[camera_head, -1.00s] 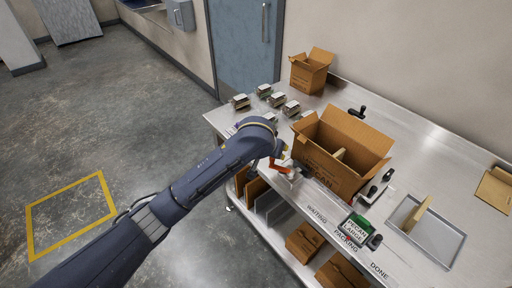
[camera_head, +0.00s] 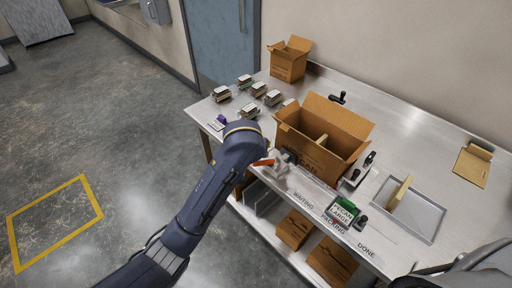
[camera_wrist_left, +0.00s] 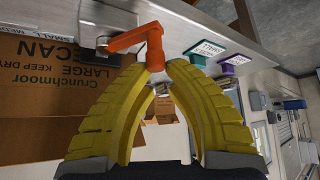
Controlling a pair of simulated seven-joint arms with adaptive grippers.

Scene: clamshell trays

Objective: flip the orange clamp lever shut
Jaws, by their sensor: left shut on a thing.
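The orange clamp lever (camera_head: 263,163) shows at the table's front edge in the head view, beside the large open carton (camera_head: 318,160). In the left wrist view, the orange lever (camera_wrist_left: 137,38) runs from a metal clamp pivot to a thick end that hangs between my yellow fingertips. My left gripper (camera_wrist_left: 160,72) is shut on that end of the lever. In the head view my left arm hides part of the clamp and most of the gripper. My right gripper is not in view.
Several small packs (camera_head: 258,89) stand at the table's back left. A smaller open box (camera_head: 288,60) stands behind them.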

